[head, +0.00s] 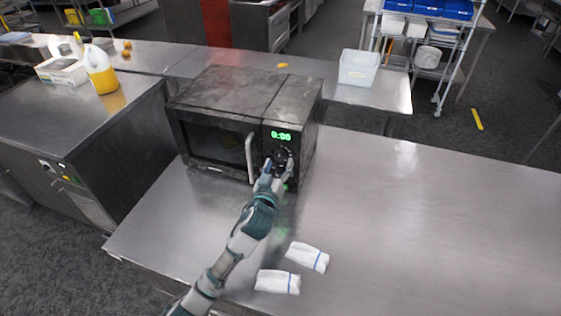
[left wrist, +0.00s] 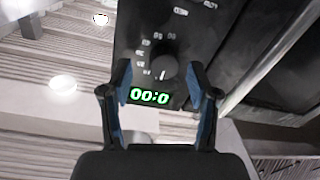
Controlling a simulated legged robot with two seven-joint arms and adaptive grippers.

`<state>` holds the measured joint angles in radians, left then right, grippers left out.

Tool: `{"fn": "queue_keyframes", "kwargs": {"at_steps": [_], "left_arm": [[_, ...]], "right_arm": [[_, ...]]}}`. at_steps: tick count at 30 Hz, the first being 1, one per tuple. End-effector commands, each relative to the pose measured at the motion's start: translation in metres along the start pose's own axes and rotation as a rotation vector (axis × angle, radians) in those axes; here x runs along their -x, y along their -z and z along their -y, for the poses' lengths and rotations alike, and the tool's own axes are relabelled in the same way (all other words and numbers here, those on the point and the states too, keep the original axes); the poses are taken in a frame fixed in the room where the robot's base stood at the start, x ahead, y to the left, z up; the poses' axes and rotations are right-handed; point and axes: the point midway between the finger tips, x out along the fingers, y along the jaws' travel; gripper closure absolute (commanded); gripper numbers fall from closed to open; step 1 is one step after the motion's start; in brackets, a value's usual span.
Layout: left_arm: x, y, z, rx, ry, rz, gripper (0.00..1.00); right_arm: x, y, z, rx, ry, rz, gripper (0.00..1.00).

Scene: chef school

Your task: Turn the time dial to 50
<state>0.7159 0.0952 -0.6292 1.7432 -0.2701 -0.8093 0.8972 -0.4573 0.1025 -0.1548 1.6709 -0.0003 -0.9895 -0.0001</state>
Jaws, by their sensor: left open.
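A black microwave (head: 215,95) stands on the steel table, its door shut and its green display (head: 281,136) reading 0:00. The time dial (left wrist: 166,68) is a dark round knob on the control panel near the display, with pale marks around it. The display shows upside down in the left wrist view (left wrist: 149,96). My left gripper (head: 277,167) is open in front of the panel. In the left wrist view its fingers (left wrist: 160,75) sit on either side of the dial, and I cannot tell whether they touch it. In the head view the gripper partly hides the dial area. My right gripper is not in view.
The door handle (head: 250,157) stands out just left of my left gripper. Two folded white cloths (head: 307,256) lie near the table's front edge. The steel table (head: 430,210) is clear to the right.

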Motion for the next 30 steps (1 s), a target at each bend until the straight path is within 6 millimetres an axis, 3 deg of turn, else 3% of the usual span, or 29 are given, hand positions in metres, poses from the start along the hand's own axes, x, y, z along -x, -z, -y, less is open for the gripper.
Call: {"fn": "queue_keyframes", "kwargs": {"at_steps": [6,15,22,30], "left_arm": [[-0.02,0.0,0.001,0.001,-0.001,-0.001,0.4],[-0.022,0.0,-0.001,0.0,-0.001,0.0,0.4],[-0.022,0.0,-0.001,0.0,-0.001,0.0,0.97],[-0.022,0.0,-0.001,-0.017,-0.002,0.0,1.0]], "right_arm": [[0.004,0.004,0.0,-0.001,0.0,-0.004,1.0],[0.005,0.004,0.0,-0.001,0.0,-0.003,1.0],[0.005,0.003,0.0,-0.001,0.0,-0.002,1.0],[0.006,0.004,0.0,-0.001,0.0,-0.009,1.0]]}}
